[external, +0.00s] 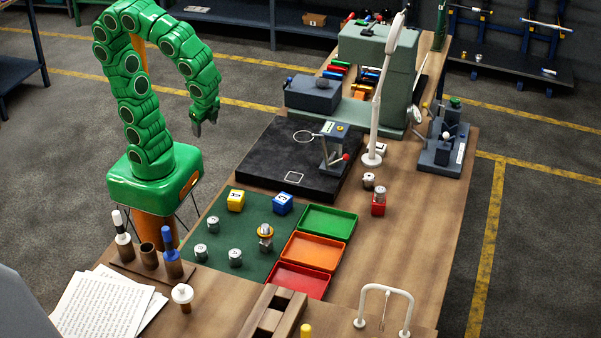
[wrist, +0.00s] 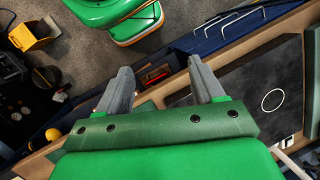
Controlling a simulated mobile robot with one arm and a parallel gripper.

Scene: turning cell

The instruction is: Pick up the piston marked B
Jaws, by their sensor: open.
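Several small grey metal cylinders that look like pistons stand on the green mat (external: 247,268): one at the back left (external: 213,223), one at the front left (external: 201,251) and one nearer the middle (external: 235,257). I cannot read which is marked B. My gripper (external: 205,126) is open and empty, raised well behind the mat. The wrist view shows its two parted fingers (wrist: 161,82) and no piston.
Green (external: 329,220), orange (external: 313,252) and red (external: 297,280) trays line the mat's right side. Yellow (external: 236,201) and blue (external: 283,204) blocks stand at its back. A black plate (external: 270,165) bears a small stand (external: 332,150). A tall white post (external: 381,90) rises beyond.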

